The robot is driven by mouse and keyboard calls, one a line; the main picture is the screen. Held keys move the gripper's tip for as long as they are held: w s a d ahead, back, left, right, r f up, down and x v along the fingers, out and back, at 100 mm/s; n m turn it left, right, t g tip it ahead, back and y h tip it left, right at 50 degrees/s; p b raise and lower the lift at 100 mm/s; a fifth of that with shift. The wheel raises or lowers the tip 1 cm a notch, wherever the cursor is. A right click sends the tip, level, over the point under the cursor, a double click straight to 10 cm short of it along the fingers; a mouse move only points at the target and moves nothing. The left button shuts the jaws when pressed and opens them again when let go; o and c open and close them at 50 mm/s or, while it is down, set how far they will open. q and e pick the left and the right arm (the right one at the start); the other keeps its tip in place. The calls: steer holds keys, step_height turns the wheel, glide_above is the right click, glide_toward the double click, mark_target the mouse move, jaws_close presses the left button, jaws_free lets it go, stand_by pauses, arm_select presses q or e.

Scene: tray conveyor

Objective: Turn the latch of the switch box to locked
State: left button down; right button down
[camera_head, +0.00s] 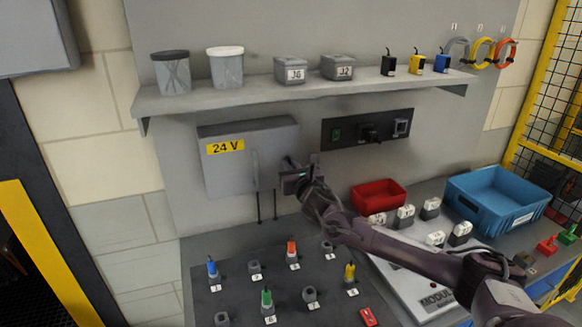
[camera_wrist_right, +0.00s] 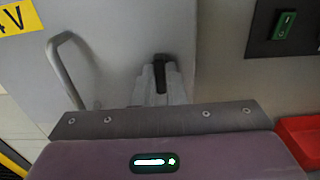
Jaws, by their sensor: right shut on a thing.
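The switch box (camera_head: 222,177) is a grey wall cabinet with a yellow "24 V" label, under the shelf. Its door looks closed, and a bar handle (camera_head: 256,170) stands on it. The handle also shows in the right wrist view (camera_wrist_right: 72,72). My right gripper (camera_head: 290,166) reaches the box's right edge and is shut on the latch. In the right wrist view, the dark latch (camera_wrist_right: 160,74) stands upright between the grey fingers, which hide part of it. The head view does not clearly show the latch's angle. My left gripper is not in view.
A shelf (camera_head: 210,97) with jars and small boxes runs above. A dark switch panel (camera_head: 345,132) is right of the box. Below are a board (camera_head: 235,300) with coloured pegs, a red bin (camera_head: 378,196) and a blue crate (camera_head: 500,198). My right arm spans the bench.

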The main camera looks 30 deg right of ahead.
steer(key=shift+d+f+m+b, duration=0.15)
steer(key=shift+m+b, duration=1.45)
steer(key=shift+m, duration=2.85)
steer(key=shift+d+f+m+b, duration=0.1)
steer(key=shift+m+b, duration=1.45)
steer(key=shift+m, duration=2.9)
steer(key=c, duration=1.5)
jaws_free()
steer(key=shift+s, duration=0.1)
